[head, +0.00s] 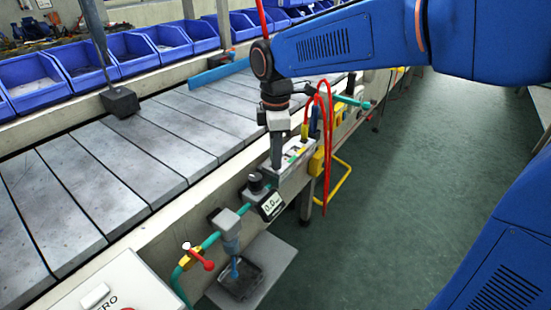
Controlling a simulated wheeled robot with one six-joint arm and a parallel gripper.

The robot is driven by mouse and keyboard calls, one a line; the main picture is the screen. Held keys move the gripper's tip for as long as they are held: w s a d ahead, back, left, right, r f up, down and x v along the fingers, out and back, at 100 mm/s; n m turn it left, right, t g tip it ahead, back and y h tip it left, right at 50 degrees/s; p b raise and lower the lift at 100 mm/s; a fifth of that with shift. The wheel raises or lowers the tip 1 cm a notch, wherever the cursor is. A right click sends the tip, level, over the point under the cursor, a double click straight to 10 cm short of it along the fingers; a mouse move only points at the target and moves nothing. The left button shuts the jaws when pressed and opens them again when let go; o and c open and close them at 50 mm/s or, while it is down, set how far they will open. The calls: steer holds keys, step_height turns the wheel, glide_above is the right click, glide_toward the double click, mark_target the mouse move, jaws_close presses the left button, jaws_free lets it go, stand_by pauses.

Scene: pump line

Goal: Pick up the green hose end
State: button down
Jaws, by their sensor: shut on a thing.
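My gripper (277,150) points down over the near edge of the conveyor, at a light grey block (291,182). Its dark fingers are close together. A small green and yellow piece (297,155) shows just right of the fingers, and I take it for the green hose end. The fingers hide most of what is between them, so the grip itself is not clear. Red hose loops (326,150) hang just right of the gripper, beside blue and yellow upright pieces. A teal pipe piece (352,101) with a red end is farther right.
A small display reading 0.0 (271,205) and a teal pipe with a red-handled valve (203,258) run along the conveyor's near side. A black tray (240,279) is below. Blue bins (85,68) line the far side. The green floor at right is clear.

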steer(key=shift+r, duration=0.15)
steer(key=shift+r, duration=6.35)
steer(key=shift+w+d+f, duration=0.5)
steer(key=shift+w+f, duration=0.15)
steer(key=shift+f, duration=1.25)
steer(key=shift+w+d+f, duration=0.55)
steer(key=shift+w+f, duration=0.1)
steer(key=shift+f, duration=1.25)
steer(key=shift+w+d+f, duration=0.5)
steer(key=shift+w+f, duration=0.15)
steer(key=shift+f, duration=1.25)
steer(key=shift+f, duration=0.8)
steer(key=c, duration=1.6)
jaws_free()
steer(key=shift+o, duration=0.6)
steer(key=shift+r, duration=0.1)
